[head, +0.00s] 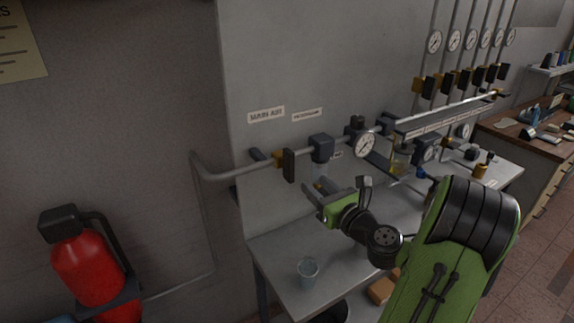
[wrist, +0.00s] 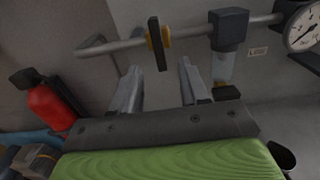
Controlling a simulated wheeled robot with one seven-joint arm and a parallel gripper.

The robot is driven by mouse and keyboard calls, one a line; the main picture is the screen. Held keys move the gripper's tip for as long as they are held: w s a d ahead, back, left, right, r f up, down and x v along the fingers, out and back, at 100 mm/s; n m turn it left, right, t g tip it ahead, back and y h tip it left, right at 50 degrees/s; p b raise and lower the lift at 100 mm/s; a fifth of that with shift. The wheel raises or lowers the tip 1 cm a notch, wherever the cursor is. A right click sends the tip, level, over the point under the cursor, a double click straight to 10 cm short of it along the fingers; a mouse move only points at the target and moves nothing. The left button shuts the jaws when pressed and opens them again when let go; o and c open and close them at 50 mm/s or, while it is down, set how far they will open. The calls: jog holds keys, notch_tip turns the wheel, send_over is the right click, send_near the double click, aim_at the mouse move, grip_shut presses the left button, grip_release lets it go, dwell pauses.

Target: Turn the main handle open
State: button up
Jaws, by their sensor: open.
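The main handle (head: 289,165) is a dark upright lever on a brass valve body, set in the grey pipe under the "MAIN AIR" label (head: 266,115). In the wrist view the dark lever (wrist: 158,45) stands nearly upright, slightly tilted, across the pipe, with brass behind it. My gripper (head: 314,200) is below and a little right of the handle in the head view, apart from it. In the wrist view my gripper (wrist: 160,85) has its two fingers spread, with the lever beyond and between them. Nothing is between the jaws.
A dark filter unit with a clear bowl (wrist: 222,65) hangs right of the handle, near the right finger. A gauge (head: 364,145) is further right. A glass (head: 308,271) stands on the bench (head: 275,250). A red extinguisher (head: 88,268) is at left.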

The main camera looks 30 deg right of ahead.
aim_at(292, 165)
jog(key=w+p, duration=0.2)
jog(key=w, duration=1)
jog(key=shift+d+r+p, duration=0.1)
jog(key=shift+d+p, duration=0.05)
jog(key=shift+p, duration=0.2)
jog(key=shift+c, duration=0.2)
grip_shut()
